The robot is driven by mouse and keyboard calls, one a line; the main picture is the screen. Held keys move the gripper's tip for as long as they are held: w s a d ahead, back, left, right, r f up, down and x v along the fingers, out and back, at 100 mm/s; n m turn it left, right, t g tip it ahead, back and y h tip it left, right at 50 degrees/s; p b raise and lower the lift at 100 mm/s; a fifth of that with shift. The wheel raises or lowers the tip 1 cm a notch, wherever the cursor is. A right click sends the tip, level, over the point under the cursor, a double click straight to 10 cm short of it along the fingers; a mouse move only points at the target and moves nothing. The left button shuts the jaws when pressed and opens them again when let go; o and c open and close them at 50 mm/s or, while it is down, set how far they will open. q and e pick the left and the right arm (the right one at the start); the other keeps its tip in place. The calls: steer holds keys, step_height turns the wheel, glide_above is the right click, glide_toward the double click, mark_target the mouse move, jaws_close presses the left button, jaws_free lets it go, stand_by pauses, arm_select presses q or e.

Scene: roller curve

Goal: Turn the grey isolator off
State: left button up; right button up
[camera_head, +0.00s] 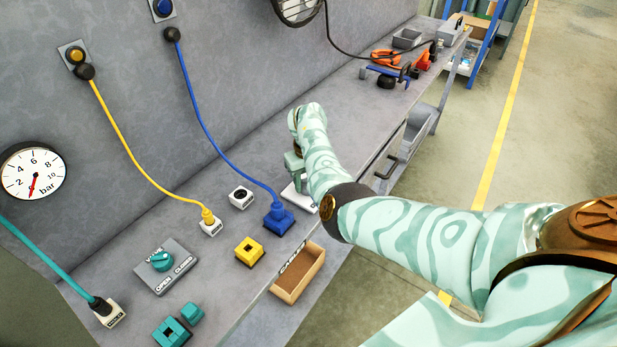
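My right arm reaches in from the right over the bench. Its gripper (294,166) points down above a pale plate (298,198) near the bench's front edge. The arm and gripper cover most of this plate, and only its near part with some dark lettering shows. I cannot tell for certain that it is the grey isolator, and no switch position can be read. The fingertips are too hidden to show whether they are open or touching anything. My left gripper is out of view.
The bench (215,190) holds a grey valve plate (178,277) with a teal knob, a yellow block (249,251), teal pieces (172,331) and a blue plug (278,217). Yellow and blue cables run to wall sockets. Orange tools (385,58) lie farther back.

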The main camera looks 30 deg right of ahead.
steer(key=shift+r+n+p, duration=0.1)
steer(key=shift+n+p, duration=0.6)
steer(key=shift+n, duration=1.5)
steer(key=o, duration=1)
step_height(320, 180, up, 16)
steer(key=p, duration=0.6)
